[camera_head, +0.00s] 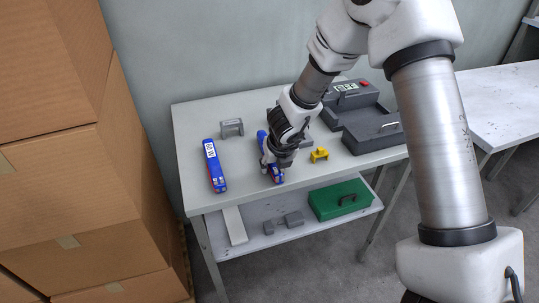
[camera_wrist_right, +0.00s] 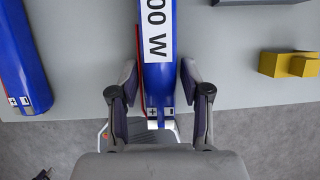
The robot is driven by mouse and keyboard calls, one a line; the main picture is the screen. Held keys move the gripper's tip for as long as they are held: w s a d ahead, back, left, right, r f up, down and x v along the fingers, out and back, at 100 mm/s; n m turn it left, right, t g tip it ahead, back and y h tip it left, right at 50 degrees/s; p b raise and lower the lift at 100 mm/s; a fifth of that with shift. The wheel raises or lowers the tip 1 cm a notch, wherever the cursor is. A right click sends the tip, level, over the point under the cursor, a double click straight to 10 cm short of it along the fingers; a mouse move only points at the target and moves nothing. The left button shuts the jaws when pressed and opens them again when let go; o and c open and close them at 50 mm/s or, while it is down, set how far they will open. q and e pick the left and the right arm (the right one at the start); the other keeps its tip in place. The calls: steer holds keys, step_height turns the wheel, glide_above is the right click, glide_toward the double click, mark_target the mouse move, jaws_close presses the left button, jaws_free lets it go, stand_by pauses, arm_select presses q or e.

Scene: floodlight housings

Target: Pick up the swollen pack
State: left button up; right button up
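Two blue packs with white labels are on the table. One blue pack (camera_head: 214,166) lies free at the left of the table; its end also shows at the left edge of the wrist view (camera_wrist_right: 22,70). The other blue pack (camera_wrist_right: 157,75), labelled "00 W", lies under my right gripper (camera_head: 272,166). In the wrist view the right gripper's fingers (camera_wrist_right: 158,90) stand one on each side of this pack, with a gap visible at the sides. In the head view the gripper hides much of it. I cannot tell which pack is swollen. My left gripper is not in view.
A grey bracket (camera_head: 231,128) stands behind the left pack. A yellow part (camera_head: 319,155) sits right of the gripper, and a dark grey device (camera_head: 372,137) stands at the right. A green case (camera_head: 340,199) lies on the lower shelf. Cardboard boxes (camera_head: 75,170) stack at the left.

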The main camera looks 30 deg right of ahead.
mark_target(274, 165)
jaws_close()
steer(key=shift+w+r+p, duration=0.1)
steer(key=shift+r+p, duration=0.3)
steer(key=shift+r, duration=0.1)
step_height(274, 165, up, 3)
steer(key=shift+r+p, duration=0.1)
steer(key=shift+p, duration=1)
steer(key=shift+s+a+f+b, duration=0.5)
steer(key=shift+s+a+b, duration=0.1)
steer(key=shift+b, duration=0.4)
steer(key=s+a+r+b, duration=0.1)
steer(key=s+a+b, duration=0.2)
steer(key=s+a, duration=0.7)
steer(key=shift+s+r+b, duration=0.2)
steer(key=shift+r+b, duration=0.2)
